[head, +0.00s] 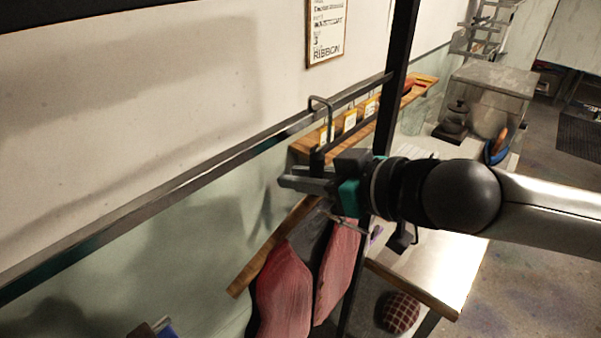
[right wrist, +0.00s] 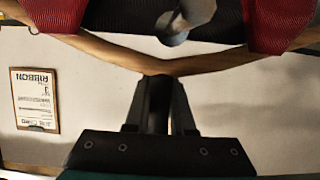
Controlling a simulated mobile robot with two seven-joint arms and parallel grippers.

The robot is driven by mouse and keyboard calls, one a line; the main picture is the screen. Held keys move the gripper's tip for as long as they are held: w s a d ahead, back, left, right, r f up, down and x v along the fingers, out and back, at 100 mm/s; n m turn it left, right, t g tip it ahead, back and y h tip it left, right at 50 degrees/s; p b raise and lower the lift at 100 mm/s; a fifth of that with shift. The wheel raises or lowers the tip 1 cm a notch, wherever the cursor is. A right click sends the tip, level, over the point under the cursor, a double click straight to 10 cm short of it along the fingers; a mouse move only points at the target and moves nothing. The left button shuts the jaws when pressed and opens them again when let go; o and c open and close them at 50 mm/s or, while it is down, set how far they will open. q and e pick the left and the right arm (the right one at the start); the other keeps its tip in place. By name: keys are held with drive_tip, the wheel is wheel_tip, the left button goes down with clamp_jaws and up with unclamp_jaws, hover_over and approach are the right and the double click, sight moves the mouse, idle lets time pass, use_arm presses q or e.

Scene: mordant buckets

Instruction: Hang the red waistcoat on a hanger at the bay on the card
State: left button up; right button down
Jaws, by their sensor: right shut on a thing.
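The red waistcoat (head: 283,292) hangs on a wooden hanger (head: 258,262), below my right gripper (head: 292,180). The waistcoat has a dark middle between its red panels. The right gripper is shut on the dark upper part of the hanger; in the right wrist view its fingers (right wrist: 158,104) close around a dark stem, with the wooden arms (right wrist: 110,52) and red cloth (right wrist: 284,24) above. A grey hook (head: 320,104) shows just above the gripper at the wall rail; I cannot tell whether it is the hanger's. The card (head: 326,34) is on the wall, partly legible. A dark and blue piece, perhaps my left gripper (head: 154,328), shows at the lower edge.
A dark rail (head: 180,194) runs along the wall. A wooden shelf (head: 305,149) with pale tags (head: 349,121) lies behind the gripper. A dark upright post (head: 400,45) stands close by. A bright table (head: 440,266) is to the right, with a checked round thing (head: 399,312) beneath.

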drive_tip(key=shift+w+a, duration=0.1)
drive_tip(key=c, duration=0.7)
unclamp_jaws()
drive_tip(key=shift+f, duration=0.1)
